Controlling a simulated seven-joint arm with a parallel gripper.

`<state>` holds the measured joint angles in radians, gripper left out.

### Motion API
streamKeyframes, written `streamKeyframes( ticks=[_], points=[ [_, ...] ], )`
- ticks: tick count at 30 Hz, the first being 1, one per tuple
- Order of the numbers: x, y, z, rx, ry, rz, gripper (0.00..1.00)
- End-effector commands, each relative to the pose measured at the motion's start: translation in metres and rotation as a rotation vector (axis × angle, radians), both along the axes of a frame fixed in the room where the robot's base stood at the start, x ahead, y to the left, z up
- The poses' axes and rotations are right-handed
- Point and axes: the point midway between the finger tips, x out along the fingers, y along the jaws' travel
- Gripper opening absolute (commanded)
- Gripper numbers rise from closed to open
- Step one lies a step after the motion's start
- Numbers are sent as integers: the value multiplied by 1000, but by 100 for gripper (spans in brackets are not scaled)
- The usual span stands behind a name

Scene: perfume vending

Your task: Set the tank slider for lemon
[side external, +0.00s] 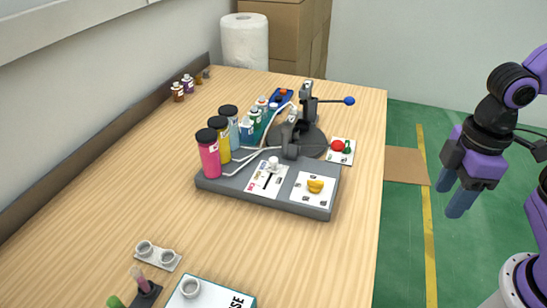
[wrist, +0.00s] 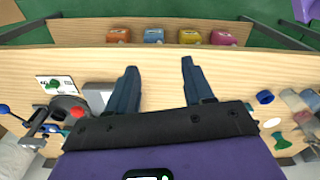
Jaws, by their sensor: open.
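The tank slider is a white knob (side external: 273,163) on a white card (side external: 262,186) with a dark slot and small coloured labels. The knob stands at the slot's far end in the side view; the label text is too small to read. Behind it stand three black-capped tanks: pink (side external: 209,158), yellow (side external: 222,143) and pale blue (side external: 233,130). My gripper (side external: 451,199) hangs to the right of the table, well apart from the slider. In the wrist view my gripper (wrist: 157,68) is open and empty. The slider is not visible there.
A yellow knob (side external: 315,186) sits right of the slider on the grey base (side external: 260,200). Behind are a red button (side external: 337,146) and a press lever with a blue ball (side external: 349,101). Cups (side external: 190,288) stand at the front. Several coloured boxes (wrist: 155,36) show in the wrist view.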

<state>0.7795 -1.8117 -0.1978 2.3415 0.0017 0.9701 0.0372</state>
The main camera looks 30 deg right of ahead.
Motion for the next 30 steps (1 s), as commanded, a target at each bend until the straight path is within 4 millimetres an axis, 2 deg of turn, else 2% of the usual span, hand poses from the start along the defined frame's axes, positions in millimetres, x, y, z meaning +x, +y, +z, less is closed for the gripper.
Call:
streamKeyframes(
  ticks=[1, 6, 15, 21, 30],
  points=[
    [17, 14, 5, -2, 1, -35, 52],
    [71, 55, 22, -4, 4, -162, 52],
    [169, 113, 38, -10, 11, -385, 52],
    [232, 139, 42, -12, 14, -534, 52],
    [317, 158, 37, -15, 19, -756, 52]
  ],
)
